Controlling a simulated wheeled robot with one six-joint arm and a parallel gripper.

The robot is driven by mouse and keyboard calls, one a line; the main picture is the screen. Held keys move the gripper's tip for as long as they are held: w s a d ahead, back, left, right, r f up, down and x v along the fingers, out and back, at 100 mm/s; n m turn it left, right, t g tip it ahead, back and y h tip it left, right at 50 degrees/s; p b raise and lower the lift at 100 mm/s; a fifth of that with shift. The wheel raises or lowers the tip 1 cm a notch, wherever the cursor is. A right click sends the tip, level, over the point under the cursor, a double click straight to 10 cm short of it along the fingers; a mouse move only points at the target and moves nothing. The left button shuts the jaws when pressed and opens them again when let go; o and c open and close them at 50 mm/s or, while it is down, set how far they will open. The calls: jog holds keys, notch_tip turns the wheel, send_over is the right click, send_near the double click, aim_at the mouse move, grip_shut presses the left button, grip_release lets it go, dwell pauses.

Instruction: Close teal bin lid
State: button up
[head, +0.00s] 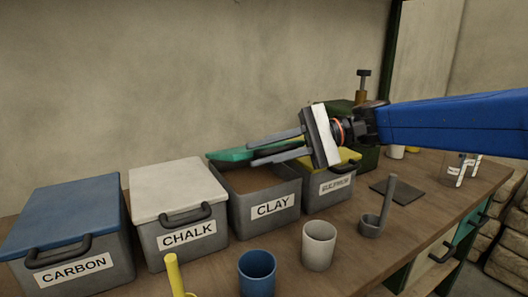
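The teal lid (230,154) is at the back of the grey bin labelled CLAY (272,207). It is off the bin's opening, and brown contents show inside. Only a thin part of the lid shows, so its exact tilt is hard to tell. My gripper (250,154) reaches in from the right above this bin, its two grey fingers apart with nothing seen between them. The fingers overlap the lid in the picture and hide part of it; I cannot tell whether they touch it.
Closed bins labelled CHALK (178,190) and CARBON (65,217) stand to the left. A yellow-lidded bin (335,183) stands close on the right. A blue cup (257,272), a white cup (319,245), a ladle (372,225) and a yellow handle (174,275) stand in front. A dark flat plate (398,190) lies to the right.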

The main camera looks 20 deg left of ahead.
grip_shut()
notch_tip(320, 180, down, 6)
jog(key=s+d, duration=0.1)
jog(key=shift+f, duration=0.2)
jog(key=shift+d, duration=0.1)
jog(key=shift+o, duration=2)
grip_release()
jog(key=v, duration=0.7)
jog(key=shift+w+d, duration=0.2)
jog(key=shift+r, duration=0.1)
